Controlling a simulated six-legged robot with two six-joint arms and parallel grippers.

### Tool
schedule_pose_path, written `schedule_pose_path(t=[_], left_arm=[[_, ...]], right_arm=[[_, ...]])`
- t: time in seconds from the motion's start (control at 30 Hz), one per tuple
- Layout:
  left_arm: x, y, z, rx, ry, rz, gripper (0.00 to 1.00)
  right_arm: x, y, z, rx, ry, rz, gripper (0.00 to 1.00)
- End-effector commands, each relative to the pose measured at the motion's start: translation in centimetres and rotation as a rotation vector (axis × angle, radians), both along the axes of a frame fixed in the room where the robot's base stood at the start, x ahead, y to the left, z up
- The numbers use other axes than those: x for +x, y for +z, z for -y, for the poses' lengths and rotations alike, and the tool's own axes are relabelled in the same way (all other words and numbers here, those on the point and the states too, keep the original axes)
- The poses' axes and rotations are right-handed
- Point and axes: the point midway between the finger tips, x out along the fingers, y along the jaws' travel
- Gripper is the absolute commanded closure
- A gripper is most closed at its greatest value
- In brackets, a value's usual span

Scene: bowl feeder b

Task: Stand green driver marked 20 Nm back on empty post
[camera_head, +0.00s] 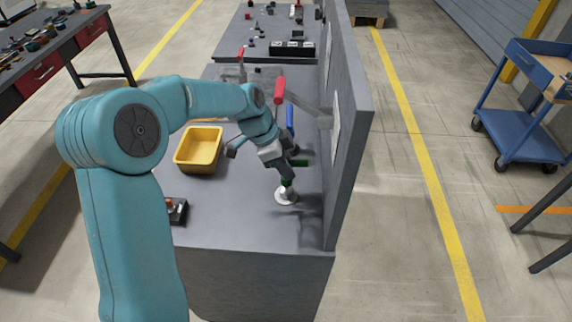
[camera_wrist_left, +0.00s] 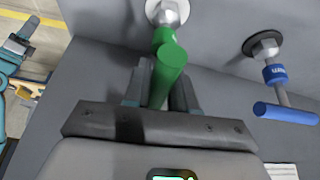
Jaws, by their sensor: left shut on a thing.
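The green driver (camera_wrist_left: 170,68) is held between the two fingers of my left gripper (camera_wrist_left: 160,92) in the left wrist view. Its handle points toward the camera, and its metal lower end lines up with a pale round post base (camera_wrist_left: 158,10) at the top edge. In the head view my left gripper (camera_head: 287,170) is shut on the green driver (camera_head: 299,162), directly above the pale base (camera_head: 286,197) on the bench. The driver's lower end is at or just over the base; I cannot tell whether it is fully seated. The 20 Nm marking is not readable.
A blue driver (camera_wrist_left: 286,112) stands on a neighbouring post, also seen in the head view (camera_head: 290,117). An upright grey panel (camera_head: 350,120) borders the bench on the right. A yellow bin (camera_head: 178,158) sits left.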

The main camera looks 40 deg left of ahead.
Motion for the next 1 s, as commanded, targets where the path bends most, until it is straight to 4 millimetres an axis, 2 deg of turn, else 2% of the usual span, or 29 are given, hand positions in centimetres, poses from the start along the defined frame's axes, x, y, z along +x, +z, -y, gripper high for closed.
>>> schedule_pose_path(t=[0.2, 0.23, 0.3, 0.67, 0.83, 1.0], left_arm=[[0.0, 0.1, 0.0, 0.000, 0.001, 0.002, 1.00], [0.0, 0.1, 0.0, 0.000, 0.001, 0.002, 0.65], [0.0, 0.1, 0.0, 0.000, 0.001, 0.002, 0.45], [-0.1, 0.4, -0.2, 0.001, 0.000, 0.001, 0.45], [-0.7, 3.1, -1.2, 0.002, 0.004, 0.006, 0.45], [-1.8, 7.4, -2.8, 0.002, 0.004, 0.007, 0.45]], right_arm=[[0.0, 0.0, 0.0, 0.000, 0.000, 0.000, 0.57], [0.0, 0.0, 0.0, 0.000, 0.000, 0.000, 0.57], [0.0, 0.0, 0.0, 0.000, 0.000, 0.000, 0.57], [0.0, -0.1, 0.0, 0.000, 0.000, 0.000, 0.57], [0.0, -0.6, 0.0, 0.000, 0.000, 0.000, 0.57], [0.0, -1.1, 0.0, 0.000, 0.000, 0.000, 0.57]])
